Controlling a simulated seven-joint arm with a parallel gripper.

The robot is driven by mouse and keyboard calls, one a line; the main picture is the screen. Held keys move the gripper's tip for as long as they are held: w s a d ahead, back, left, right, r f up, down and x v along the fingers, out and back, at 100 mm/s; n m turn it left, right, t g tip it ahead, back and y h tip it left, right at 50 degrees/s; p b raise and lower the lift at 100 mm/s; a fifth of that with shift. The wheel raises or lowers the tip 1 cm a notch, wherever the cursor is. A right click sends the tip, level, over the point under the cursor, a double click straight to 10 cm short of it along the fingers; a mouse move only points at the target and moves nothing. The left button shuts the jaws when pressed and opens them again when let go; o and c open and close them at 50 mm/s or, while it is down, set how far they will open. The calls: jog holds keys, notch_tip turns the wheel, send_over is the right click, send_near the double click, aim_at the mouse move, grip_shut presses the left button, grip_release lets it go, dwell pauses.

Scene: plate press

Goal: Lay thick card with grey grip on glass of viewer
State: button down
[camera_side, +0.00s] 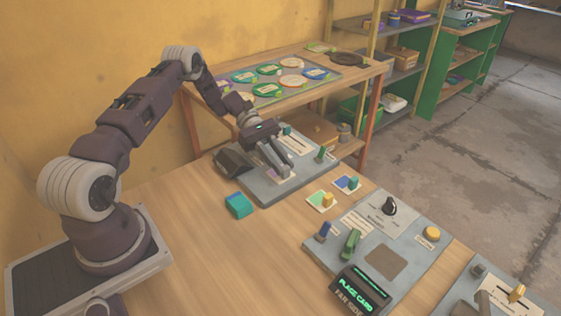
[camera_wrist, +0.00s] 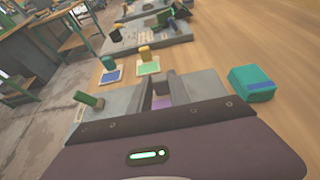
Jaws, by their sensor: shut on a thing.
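My gripper (camera_side: 278,168) is low over the grey panel at the back, its fingers pointing down and shut on a grip that they mostly hide. Below the fingers a pale card (camera_side: 286,174) shows in part, at the panel surface; I cannot tell whether it touches. In the wrist view a purple patch of it (camera_wrist: 160,102) shows between the fingers. The back panel (camera_side: 262,192) carries a dark box (camera_side: 235,161) and a green lever (camera_side: 320,154). A nearer grey panel has a bare dark square (camera_side: 386,262) and a display (camera_side: 361,291) reading "PLACE CARD FAR SIDE".
A green card with a yellow grip (camera_side: 322,200) and a blue card with a green grip (camera_side: 347,184) lie between the panels. A teal block (camera_side: 238,205) sits left of them and also shows in the wrist view (camera_wrist: 252,83).

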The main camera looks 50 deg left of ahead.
jog(key=c, duration=1.1)
grip_release()
jog(key=shift+c, duration=0.2)
jog(key=v, duration=0.7)
jog(key=shift+r, duration=0.1)
